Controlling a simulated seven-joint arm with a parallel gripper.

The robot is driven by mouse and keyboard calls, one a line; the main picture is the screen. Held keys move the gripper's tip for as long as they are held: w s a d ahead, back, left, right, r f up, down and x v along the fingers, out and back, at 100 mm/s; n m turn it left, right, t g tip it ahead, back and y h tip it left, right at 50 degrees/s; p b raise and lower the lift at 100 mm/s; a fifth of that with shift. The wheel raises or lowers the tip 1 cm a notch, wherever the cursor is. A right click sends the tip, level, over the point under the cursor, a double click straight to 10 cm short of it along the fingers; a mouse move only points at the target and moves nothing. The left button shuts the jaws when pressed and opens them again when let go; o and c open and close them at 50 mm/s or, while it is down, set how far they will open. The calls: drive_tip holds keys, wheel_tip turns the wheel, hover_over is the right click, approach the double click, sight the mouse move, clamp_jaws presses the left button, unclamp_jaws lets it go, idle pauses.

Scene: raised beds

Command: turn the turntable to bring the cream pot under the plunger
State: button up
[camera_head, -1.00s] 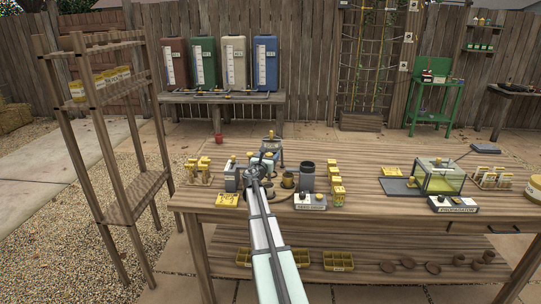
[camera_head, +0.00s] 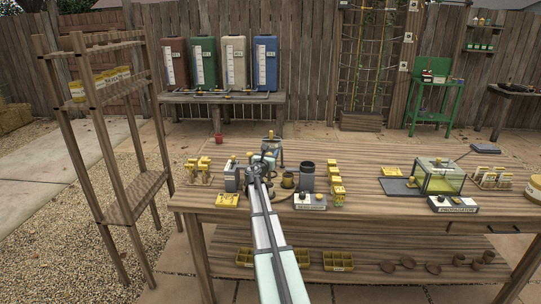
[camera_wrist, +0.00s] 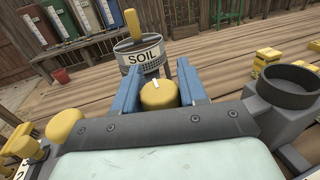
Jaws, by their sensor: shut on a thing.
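In the wrist view my gripper (camera_wrist: 159,80) has its two blue fingers on either side of a round yellow knob (camera_wrist: 158,97) with a short white mark on top; it is shut on this knob. In the head view my gripper (camera_head: 262,162) reaches in among the small apparatus on the bench. Part of a tan round plate, likely the turntable (camera_head: 284,195), shows to the right of my arm; the rest is hidden. A small olive-yellow pot (camera_head: 288,181) stands by it. I cannot make out the cream pot or the plunger for certain.
A can labelled SOIL (camera_wrist: 141,57) stands just beyond the fingers. A dark grey open cylinder (camera_head: 307,176) stands close on the right, with yellow blocks (camera_head: 337,190) beside it. Grey units (camera_head: 231,178) stand close on the left. The bench middle (camera_head: 362,165) is clear.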

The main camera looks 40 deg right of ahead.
drive_tip(key=shift+d+m+g+h, duration=0.1)
drive_tip(key=shift+m+g+h, duration=0.7)
drive_tip(key=shift+m+g, duration=0.65)
drive_tip(key=shift+c, duration=0.2)
drive_tip(key=shift+s+m+g+h, duration=0.15)
drive_tip(key=shift+m+g, duration=0.25)
drive_tip(key=shift+g, duration=0.5)
drive_tip(key=shift+s+m+g+h, duration=0.15)
drive_tip(key=shift+m+g, duration=0.2)
drive_tip(key=shift+g, duration=0.5)
drive_tip(key=o, duration=1)
drive_tip(key=a, duration=0.4)
drive_tip(key=s+a, duration=0.1)
drive_tip(key=a, duration=0.8)
drive_tip(key=shift+s+a, duration=0.35)
drive_tip(key=shift+s, duration=0.05)
